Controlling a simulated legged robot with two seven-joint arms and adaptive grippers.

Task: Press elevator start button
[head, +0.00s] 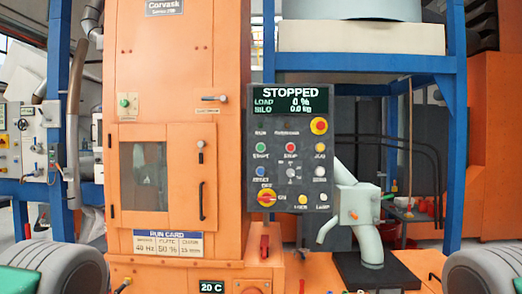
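The dark control panel (251,170) faces me near the middle of the head view. Its screen (290,100) reads STOPPED, with load 0 % and silo 0.0 kg. The green start button (261,147) is at the left of the upper button row, with a label under it. A red button (290,147) and a yellow button (320,147) are to its right. A red and yellow round knob (319,125) is above them, and a red and yellow rotary switch (267,197) is at the lower left. Neither of my grippers is in view.
The orange elevator casing (155,60) with a windowed door stands left of the panel. A grey spout (361,205) stands to its right above a dark stand. Blue frame posts (456,140) rise at the sides. Nothing blocks the panel's front.

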